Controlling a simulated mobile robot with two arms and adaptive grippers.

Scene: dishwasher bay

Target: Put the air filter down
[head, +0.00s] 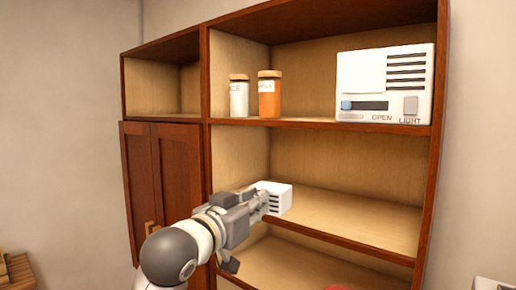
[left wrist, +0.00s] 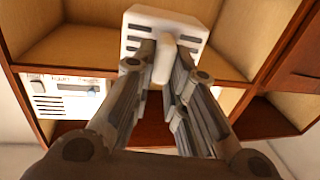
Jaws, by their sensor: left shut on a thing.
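The air filter is a small white box with dark slots (head: 281,197), in the middle of the head view at the front of the middle shelf (head: 345,216). My left gripper (head: 257,204) comes from the lower left and is shut on it. In the left wrist view the air filter (left wrist: 165,22) is at the top, with a pale raised part between the fingers (left wrist: 165,65). I cannot tell whether its underside touches the shelf. My right gripper is not in view.
A white appliance (head: 385,84) with a grille stands on the upper shelf, right of an orange jar (head: 269,97) and a white jar (head: 239,98). Closed cabinet doors (head: 165,185) are at the left. The middle shelf is clear right of the filter. Something red (head: 340,287) shows at the bottom edge.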

